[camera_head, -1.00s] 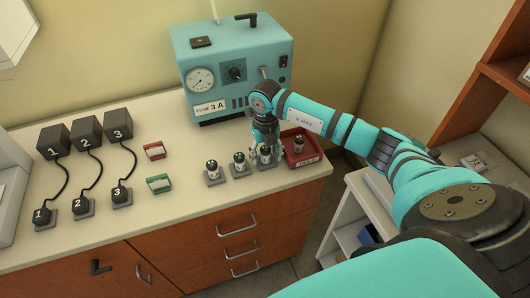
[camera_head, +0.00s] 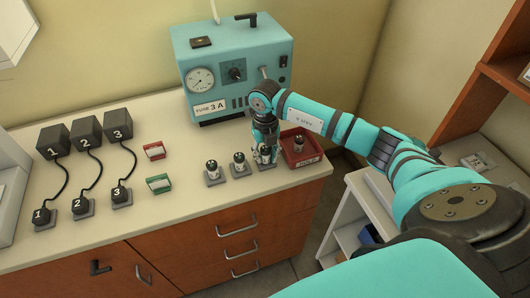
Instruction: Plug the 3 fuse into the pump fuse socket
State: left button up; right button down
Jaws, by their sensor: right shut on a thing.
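My right gripper (camera_head: 264,153) points down over the front right of the counter. It is shut on the third fuse from the left (camera_head: 264,159), which stands upright at its grey holder (camera_head: 264,166) and is partly hidden by the fingers. Two like fuses stand upright in grey holders to its left, one nearer (camera_head: 239,160) and one farther (camera_head: 212,167). Their markings are too small to read. The teal pump (camera_head: 232,65) stands behind, with a gauge, a knob and a "FUSE 3A" label (camera_head: 209,107). I cannot make out its fuse socket. My left gripper is not in view.
A red tray (camera_head: 303,160) holding another upright fuse (camera_head: 298,144) sits close right of my gripper, near the counter's right edge. Red (camera_head: 154,151) and green (camera_head: 159,184) small holders and several numbered black blocks with cables stand left. The counter's middle is clear.

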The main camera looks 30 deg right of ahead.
aim_at(265, 149)
jog(key=shift+r, duration=0.15)
jog(key=shift+r+p, duration=2)
jog(key=shift+r, duration=0.85)
